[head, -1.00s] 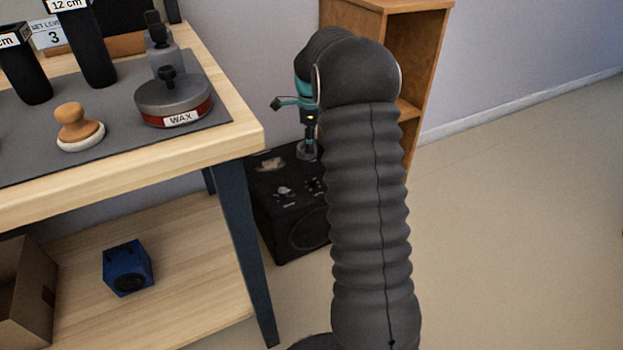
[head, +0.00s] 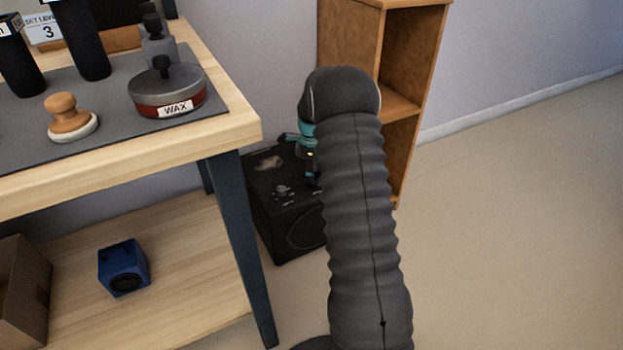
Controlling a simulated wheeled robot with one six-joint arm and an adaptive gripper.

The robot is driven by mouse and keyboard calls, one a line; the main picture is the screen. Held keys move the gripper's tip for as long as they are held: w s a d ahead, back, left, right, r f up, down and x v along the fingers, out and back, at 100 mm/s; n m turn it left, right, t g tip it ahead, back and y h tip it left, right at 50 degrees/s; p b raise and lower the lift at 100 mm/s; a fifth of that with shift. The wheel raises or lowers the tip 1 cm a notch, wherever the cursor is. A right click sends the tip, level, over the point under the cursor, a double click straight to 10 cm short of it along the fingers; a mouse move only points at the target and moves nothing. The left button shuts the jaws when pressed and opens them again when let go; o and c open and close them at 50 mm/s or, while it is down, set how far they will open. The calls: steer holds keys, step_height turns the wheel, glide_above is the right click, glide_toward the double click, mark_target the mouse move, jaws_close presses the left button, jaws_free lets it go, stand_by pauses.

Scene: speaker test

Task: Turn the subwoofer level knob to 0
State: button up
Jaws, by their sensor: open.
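The subwoofer (head: 262,208) is a black box on the floor, between the table leg and the wooden shelf unit. A small knob (head: 282,190) shows on its top; its markings are too small to read. My gripper (head: 313,180) is over the right part of the subwoofer's top, to the right of this knob, and is open. My arm hides much of it, as well as the right side of the subwoofer. I cannot tell whether the fingertips touch anything.
The table (head: 225,135) holds a wax tin (head: 168,92), a wooden-handled applicator (head: 70,118), black cylinders and a card (head: 43,30) reading "SET LEVEL 3". A blue box (head: 124,268) sits on the lower shelf. The wooden shelf unit (head: 350,40) stands behind. Floor at right is clear.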

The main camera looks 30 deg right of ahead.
steer(key=shift+f, duration=1.1)
jaws_close()
steer(key=shift+n, duration=0.3)
